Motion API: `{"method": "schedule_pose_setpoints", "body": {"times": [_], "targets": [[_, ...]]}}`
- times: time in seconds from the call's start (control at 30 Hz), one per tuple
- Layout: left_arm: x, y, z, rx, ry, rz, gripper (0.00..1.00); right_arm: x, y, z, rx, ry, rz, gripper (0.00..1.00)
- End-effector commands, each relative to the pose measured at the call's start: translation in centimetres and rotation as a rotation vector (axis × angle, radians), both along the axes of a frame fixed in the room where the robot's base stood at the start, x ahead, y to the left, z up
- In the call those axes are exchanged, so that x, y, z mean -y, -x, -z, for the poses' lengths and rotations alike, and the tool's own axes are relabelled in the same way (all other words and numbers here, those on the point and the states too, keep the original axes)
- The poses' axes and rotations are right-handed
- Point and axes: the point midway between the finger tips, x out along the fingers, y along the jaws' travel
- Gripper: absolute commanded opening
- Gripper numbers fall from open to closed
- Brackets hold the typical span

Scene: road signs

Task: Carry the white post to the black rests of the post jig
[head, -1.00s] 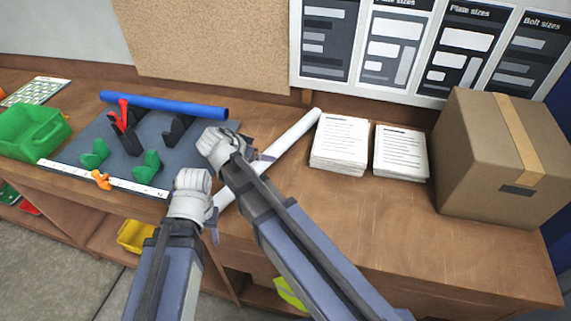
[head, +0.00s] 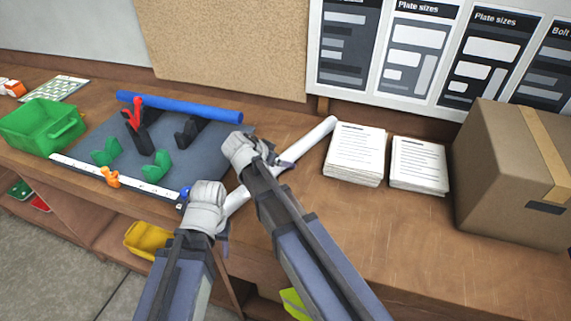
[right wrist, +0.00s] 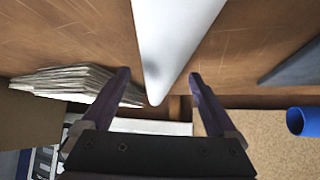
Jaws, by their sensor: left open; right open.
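The white post (head: 305,143) lies slantwise on the bench, its far end near the paper stacks. My left gripper (head: 227,222) is open at its near end; its fingers are mostly hidden behind the hand. My right gripper (head: 270,158) is open over the post farther along. In the right wrist view the post (right wrist: 175,40) shows between the spread fingers of the gripper (right wrist: 160,92), with a gap on either side. The grey post jig (head: 165,150) lies to the left, with two black rests (head: 137,138) (head: 187,131), a red clamp piece (head: 136,105) and green blocks (head: 156,167).
A blue tube (head: 180,107) lies along the jig's back edge. A green bin (head: 40,127) is at the left. Paper stacks (head: 355,152) (head: 419,164) and a cardboard box (head: 515,175) stand at the right. The bench front at right is clear.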

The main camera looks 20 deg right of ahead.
Motion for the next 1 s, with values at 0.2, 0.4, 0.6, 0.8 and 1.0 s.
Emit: {"method": "schedule_pose_setpoints", "body": {"times": [0.2,0.4,0.6,0.8,1.0], "targets": [[0.0,0.0,2.1,0.000,0.000,0.000,0.50,1.4,-1.1,2.1,0.001,0.000,0.001,0.94],[0.0,0.0,1.9,0.000,0.000,0.000,0.50,1.5,-1.1,1.9,0.001,0.000,-0.001,0.94],[0.0,0.0,1.9,0.000,0.000,0.000,0.50,1.4,-1.1,1.9,0.001,0.000,-0.001,0.71],[0.0,0.0,1.9,0.000,0.000,0.000,0.50,1.4,-1.1,1.9,0.001,0.000,-0.001,0.49],[0.0,0.0,1.9,0.000,0.000,0.000,0.50,1.4,-1.1,1.9,0.001,0.000,-0.001,0.26]]}}
